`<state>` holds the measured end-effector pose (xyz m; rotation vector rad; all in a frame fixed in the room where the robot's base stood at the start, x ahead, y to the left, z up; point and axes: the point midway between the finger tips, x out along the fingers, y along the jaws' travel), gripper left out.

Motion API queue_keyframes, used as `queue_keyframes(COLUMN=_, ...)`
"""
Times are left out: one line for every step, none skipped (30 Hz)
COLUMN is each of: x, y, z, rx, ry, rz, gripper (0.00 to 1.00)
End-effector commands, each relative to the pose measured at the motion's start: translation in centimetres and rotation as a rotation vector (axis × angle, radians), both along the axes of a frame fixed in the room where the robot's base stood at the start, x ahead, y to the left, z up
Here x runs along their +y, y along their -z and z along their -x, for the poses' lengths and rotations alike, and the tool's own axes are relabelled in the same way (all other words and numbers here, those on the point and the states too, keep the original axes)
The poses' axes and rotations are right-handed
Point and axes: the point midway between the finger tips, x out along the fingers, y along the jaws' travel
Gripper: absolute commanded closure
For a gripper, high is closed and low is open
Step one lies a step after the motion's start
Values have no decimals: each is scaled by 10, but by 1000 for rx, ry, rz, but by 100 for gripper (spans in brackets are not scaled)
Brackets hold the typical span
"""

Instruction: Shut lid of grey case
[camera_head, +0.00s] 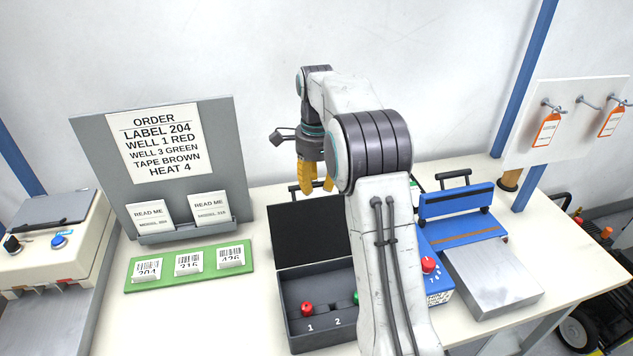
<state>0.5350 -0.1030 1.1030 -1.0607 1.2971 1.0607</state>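The grey case (284,312) stands open in the middle of the table, with its dark lid (307,228) raised upright at the back. Inside, a red piece (307,309) stands in the well marked 1, and part of a green piece (355,297) shows farther right. My arm hides the right part of the case and lid. My gripper (318,186), with yellow fingers, points down above the lid's top edge, near a dark handle. The gap between the fingers is not clear, and I see nothing held.
A green board (190,268) with number tags lies left of the case, before a grey order sign (237,150). A blue device (457,215) with a red knob and a metal plate (492,280) stand to the right. A beige machine (60,245) is far left.

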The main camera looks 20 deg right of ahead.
Motion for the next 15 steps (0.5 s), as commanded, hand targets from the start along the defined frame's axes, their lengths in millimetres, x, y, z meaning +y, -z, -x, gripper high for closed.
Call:
queue_keyframes(x=0, y=0, z=0, rx=0, ry=0, rz=0, gripper=77)
queue_keyframes(x=0, y=0, z=0, rx=0, ry=0, rz=0, gripper=80)
queue_keyframes(x=0, y=0, z=0, rx=0, ry=0, rz=0, gripper=83)
queue_keyframes(x=0, y=0, z=0, rx=0, ry=0, rz=0, gripper=86)
queue_keyframes(x=0, y=0, z=0, rx=0, ry=0, rz=0, gripper=88)
queue_keyframes(x=0, y=0, z=0, rx=0, ry=0, rz=0, gripper=92)
queue_keyframes(x=0, y=0, z=0, rx=0, ry=0, rz=0, gripper=95)
queue_keyframes(x=0, y=0, z=0, rx=0, ry=0, rz=0, gripper=97)
queue_keyframes(x=0, y=0, z=0, rx=0, ry=0, rz=0, gripper=100)
queue_keyframes(x=0, y=0, z=0, rx=0, ry=0, rz=0, gripper=100)
queue_keyframes(x=0, y=0, z=0, rx=1, ry=0, rz=0, gripper=100)
queue_keyframes(x=0, y=0, z=0, rx=1, ry=0, rz=0, gripper=100)
queue_keyframes(x=0, y=0, z=0, rx=1, ry=0, rz=0, gripper=100)
queue_keyframes(x=0, y=0, z=0, rx=2, ry=0, rz=0, gripper=100)
queue_keyframes(x=0, y=1, z=0, rx=2, ry=0, rz=0, gripper=100)
